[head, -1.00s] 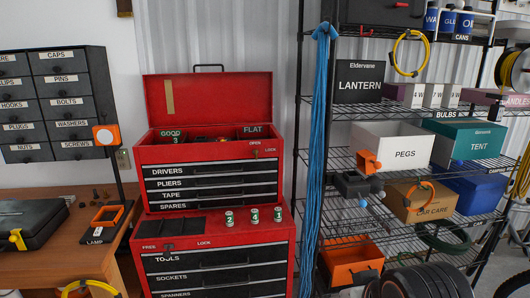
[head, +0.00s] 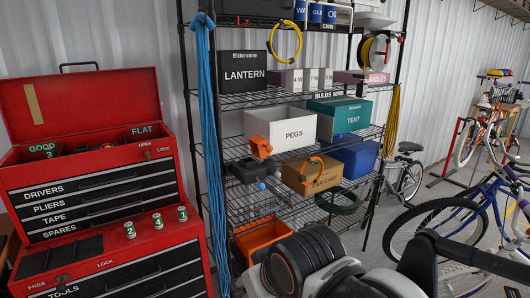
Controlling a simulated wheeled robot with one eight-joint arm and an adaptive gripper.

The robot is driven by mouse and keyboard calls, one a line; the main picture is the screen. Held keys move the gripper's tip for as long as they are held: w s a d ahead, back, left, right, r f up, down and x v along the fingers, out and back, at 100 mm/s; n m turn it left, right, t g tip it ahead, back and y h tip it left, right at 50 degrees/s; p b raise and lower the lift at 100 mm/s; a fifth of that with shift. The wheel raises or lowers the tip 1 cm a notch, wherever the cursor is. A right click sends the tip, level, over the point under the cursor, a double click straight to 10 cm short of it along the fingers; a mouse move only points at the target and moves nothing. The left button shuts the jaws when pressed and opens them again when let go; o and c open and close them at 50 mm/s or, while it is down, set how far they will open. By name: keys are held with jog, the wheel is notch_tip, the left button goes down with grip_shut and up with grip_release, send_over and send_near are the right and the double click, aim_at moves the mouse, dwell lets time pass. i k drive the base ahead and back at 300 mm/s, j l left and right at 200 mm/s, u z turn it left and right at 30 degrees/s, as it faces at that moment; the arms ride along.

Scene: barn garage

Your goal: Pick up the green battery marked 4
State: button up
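The green battery marked 4 (head: 157,221) stands upright on the red ledge in front of the upper drawers of the tool chest. It is the middle one of three similar batteries. The battery marked 2 (head: 129,230) stands to its left and the battery marked 1 (head: 182,213) to its right, with small gaps between them. Nothing covers the battery marked 4. My gripper does not show; only black and white parts that look like my arm fill the bottom middle.
The red tool chest (head: 30,195) has its lid raised, with GOOD and FLAT labels in its top. A wire shelf rack (head: 260,98) with boxes stands right of it, a blue rope bundle (head: 210,150) at its edge.

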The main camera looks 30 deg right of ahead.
aim_at(157, 220)
jog(key=i+j, duration=0.2)
jog(key=j, duration=0.15)
jog(key=i+j, duration=0.25)
jog(key=j, duration=0.15)
jog(key=i+j, duration=0.2)
jog(key=j, duration=0.15)
jog(key=i+j+z, duration=0.15)
jog(key=j, duration=0.15)
jog(key=i+j+u, duration=0.15)
jog(key=k+j, duration=0.05)
